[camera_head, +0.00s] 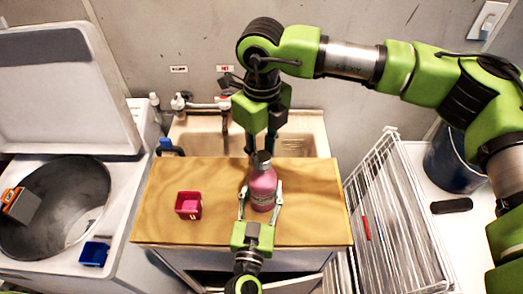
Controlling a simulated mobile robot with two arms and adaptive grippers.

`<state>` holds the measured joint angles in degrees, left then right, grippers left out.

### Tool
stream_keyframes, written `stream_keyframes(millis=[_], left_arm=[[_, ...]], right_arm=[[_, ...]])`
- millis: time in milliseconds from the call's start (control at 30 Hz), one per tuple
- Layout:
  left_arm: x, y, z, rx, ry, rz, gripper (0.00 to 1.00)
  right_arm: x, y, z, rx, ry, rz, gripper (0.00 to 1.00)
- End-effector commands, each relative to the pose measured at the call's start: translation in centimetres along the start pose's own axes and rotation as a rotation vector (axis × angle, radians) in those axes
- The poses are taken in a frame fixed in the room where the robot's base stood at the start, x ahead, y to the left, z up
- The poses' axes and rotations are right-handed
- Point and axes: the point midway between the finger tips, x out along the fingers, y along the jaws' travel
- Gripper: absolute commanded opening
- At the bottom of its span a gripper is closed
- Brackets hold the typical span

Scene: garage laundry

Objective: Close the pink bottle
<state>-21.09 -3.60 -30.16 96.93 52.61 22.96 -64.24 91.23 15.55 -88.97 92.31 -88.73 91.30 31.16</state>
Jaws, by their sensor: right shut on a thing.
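The pink bottle (263,187) stands upright on the wooden board (320,215). A dark cap (261,159) is at its mouth; I cannot tell whether it is seated. My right gripper (262,150) comes down from above and is shut on the dark cap, its fingers partly hidden by shadow and background. My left gripper (262,192) reaches up from the front edge, with one finger on each side of the bottle's body, close against it.
A small pink-red open box (188,205) is on the board, left of the bottle. A sink (205,143) with a tap is behind. A washer (120,215) with a raised lid stands left, a blue box (94,253) on its rim. A white wire rack (390,215) is right.

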Motion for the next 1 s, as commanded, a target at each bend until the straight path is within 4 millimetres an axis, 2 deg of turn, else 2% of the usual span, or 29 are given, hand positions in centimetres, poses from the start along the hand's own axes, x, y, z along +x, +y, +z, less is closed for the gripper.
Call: stream_keyframes(millis=[1000], left_arm=[[-0.1,-0.01,0.28,-0.001,-0.006,0.001,0.0]], right_arm=[[0.08,-0.42,-0.49,1.818,0.001,-0.004,0.18]])
